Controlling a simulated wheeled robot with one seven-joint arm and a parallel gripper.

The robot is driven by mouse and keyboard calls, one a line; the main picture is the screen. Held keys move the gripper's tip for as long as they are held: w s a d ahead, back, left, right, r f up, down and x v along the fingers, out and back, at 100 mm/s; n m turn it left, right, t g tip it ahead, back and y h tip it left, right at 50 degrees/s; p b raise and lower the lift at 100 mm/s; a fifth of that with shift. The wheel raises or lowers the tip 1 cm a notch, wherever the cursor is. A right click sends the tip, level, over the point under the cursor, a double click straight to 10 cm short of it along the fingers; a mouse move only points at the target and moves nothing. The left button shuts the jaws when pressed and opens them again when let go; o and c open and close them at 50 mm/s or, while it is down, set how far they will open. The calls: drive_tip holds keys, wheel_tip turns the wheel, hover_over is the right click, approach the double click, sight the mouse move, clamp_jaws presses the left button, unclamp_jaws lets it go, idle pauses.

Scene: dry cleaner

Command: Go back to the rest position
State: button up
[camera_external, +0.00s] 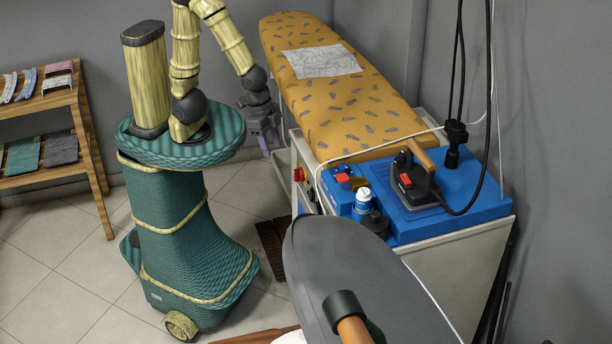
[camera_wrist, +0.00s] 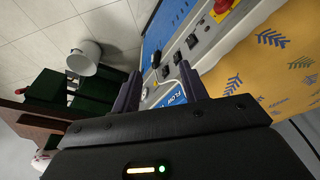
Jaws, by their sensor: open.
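My gripper (camera_external: 264,138) hangs from my raised arm, pointing down beside the left edge of the ironing board (camera_external: 352,110), with its fingers partly hard to make out at this size. In the wrist view my gripper (camera_wrist: 162,88) is open, its two fingers apart with nothing held between them. Beyond the fingers is the white control panel (camera_wrist: 178,62) of the ironing station. The board's orange leaf-patterned cover (camera_wrist: 262,62) lies to the right in that view.
A pale cloth (camera_external: 322,62) lies on the board. An iron (camera_external: 414,184) and a bottle (camera_external: 363,198) stand on the blue surface (camera_external: 462,190). A grey padded board (camera_external: 340,262) fills the foreground. A wooden shelf (camera_external: 88,140) stands left. Open tiled floor (camera_external: 60,250) lies left of my base.

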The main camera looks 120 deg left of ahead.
drive_tip(key=w+p+v, duration=0.2)
drive_tip(key=p+v, duration=0.8)
drive_tip(key=v, duration=0.1)
drive_tip(key=shift+w+r, duration=0.25)
drive_tip(key=shift+r, duration=0.15)
idle(1.1)
